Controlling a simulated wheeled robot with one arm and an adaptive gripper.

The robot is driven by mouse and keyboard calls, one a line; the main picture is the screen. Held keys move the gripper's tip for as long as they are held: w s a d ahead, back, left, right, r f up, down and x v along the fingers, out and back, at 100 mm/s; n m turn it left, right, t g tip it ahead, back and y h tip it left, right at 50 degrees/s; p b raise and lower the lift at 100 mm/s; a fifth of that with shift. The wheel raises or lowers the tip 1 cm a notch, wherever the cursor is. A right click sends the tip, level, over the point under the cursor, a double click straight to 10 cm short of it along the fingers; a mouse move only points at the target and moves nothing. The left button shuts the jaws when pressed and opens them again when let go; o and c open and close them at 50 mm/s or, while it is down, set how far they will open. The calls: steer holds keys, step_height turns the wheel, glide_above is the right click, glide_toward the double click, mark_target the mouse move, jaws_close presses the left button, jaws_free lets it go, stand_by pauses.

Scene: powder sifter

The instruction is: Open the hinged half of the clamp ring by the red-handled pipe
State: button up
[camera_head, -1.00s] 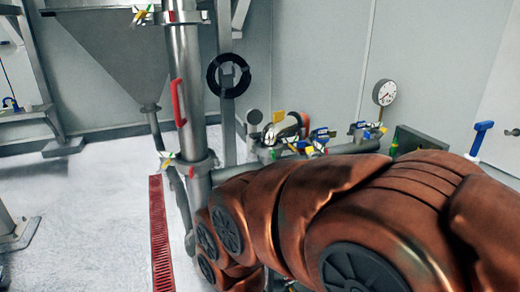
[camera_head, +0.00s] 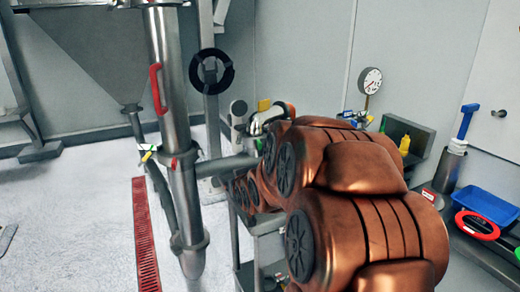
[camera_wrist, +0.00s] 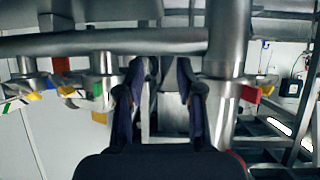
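The upright steel pipe (camera_head: 166,95) stands left of centre in the head view, with a red handle (camera_head: 156,90) on its left side. A clamp ring (camera_head: 178,158) circles it below the handle, with coloured tabs at its left. Whether its hinged half is open cannot be told. In the wrist view a thick upright pipe (camera_wrist: 229,55) stands right of the fingers, with red and yellow tabs beside it. My gripper (camera_wrist: 164,72) is open, its two dark fingers apart with nothing visibly held. My copper arm hides the gripper in the head view.
A horizontal pipe (camera_wrist: 60,43) crosses above my fingers in the wrist view. In the head view a black handwheel (camera_head: 212,72) is behind the upright pipe. A blue bin (camera_head: 487,206) and red ring (camera_head: 478,225) lie at right.

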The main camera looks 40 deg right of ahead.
mark_target(260, 144)
steer(key=d+r+m+t+h+b, duration=0.2)
steer(key=d+r+t+h, duration=0.25)
steer(key=d, duration=0.75)
steer(key=shift+g, duration=0.25)
steer(key=shift+r+p+x, duration=0.2)
steer(key=shift+p+x, duration=0.3)
steer(key=shift+x, duration=1.4)
steer(key=shift+r+p+x, duration=0.15)
steer(key=shift+p+x, duration=0.35)
steer(key=shift+x, duration=1.45)
steer(key=shift+s+d, duration=0.15)
steer(key=shift+d, duration=0.05)
jaws_close()
